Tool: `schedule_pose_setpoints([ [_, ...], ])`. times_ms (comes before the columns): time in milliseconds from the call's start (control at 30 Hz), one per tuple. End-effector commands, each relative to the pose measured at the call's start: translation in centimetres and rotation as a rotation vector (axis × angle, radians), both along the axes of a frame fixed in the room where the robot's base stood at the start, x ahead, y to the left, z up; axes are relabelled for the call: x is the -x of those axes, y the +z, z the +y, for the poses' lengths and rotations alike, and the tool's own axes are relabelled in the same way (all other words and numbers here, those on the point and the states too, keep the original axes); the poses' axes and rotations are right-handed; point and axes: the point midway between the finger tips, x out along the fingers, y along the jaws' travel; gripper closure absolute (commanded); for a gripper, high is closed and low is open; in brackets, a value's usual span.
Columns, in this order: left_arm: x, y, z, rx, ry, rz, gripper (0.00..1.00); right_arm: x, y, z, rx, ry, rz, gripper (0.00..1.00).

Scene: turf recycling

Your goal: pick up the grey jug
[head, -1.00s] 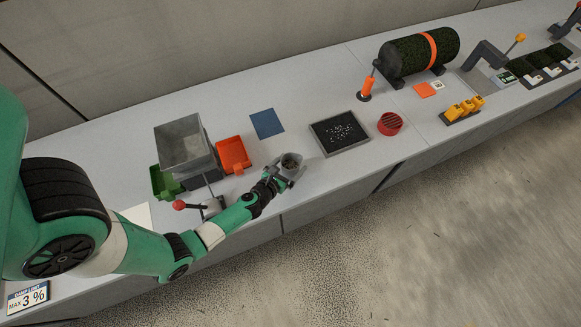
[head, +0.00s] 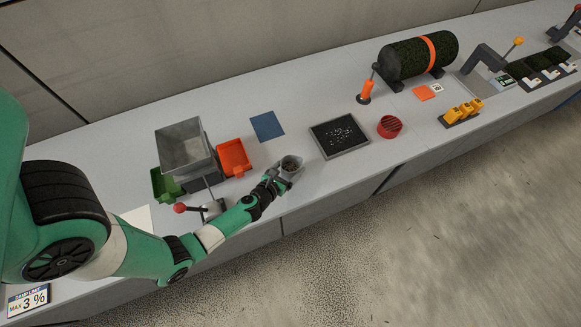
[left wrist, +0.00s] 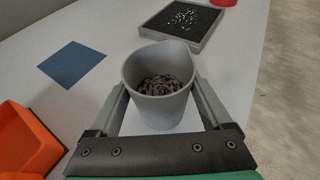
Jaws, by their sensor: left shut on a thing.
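The grey jug (head: 291,163) is near the front edge of the bench in the head view. It is upright, and dark brownish pieces lie inside it. In the left wrist view the jug (left wrist: 160,112) stands between the two fingers of my left gripper (left wrist: 160,100), one on each side of it. My left gripper (head: 283,172) is shut on the jug. Whether the jug's base touches the bench is hard to tell. My right gripper is not in view.
A black tray with white granules (head: 339,135) and a red round sieve (head: 390,127) stand to the right. A blue mat (head: 267,126) lies behind. An orange bin (head: 234,157), a grey hopper (head: 183,146) and a red-knobbed lever (head: 180,208) stand to the left.

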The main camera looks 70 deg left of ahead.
Motion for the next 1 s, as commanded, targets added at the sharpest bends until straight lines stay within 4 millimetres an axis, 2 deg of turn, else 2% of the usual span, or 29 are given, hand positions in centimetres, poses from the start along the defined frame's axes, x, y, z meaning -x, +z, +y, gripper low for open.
schedule_pose_setpoints([
  [200,0.0,3.7,0.0,0.0,0.0,-0.002,0.82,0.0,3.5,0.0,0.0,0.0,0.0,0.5],
  [267,0.6,4.7,-1.1,-0.001,-0.005,-0.001,0.82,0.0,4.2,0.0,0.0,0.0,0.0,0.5],
  [433,2.7,9.9,-4.8,0.001,-0.01,-0.001,0.82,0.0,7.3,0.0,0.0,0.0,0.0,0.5],
  [500,3.8,9.7,-6.7,-0.001,-0.016,0.001,0.82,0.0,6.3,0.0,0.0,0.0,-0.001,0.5],
  [700,5.9,11.5,-10.1,-0.001,-0.011,-0.001,0.82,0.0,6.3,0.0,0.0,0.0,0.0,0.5],
  [1000,7.1,12.5,-11.9,-0.001,-0.002,-0.001,0.82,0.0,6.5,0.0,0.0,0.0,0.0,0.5],
])
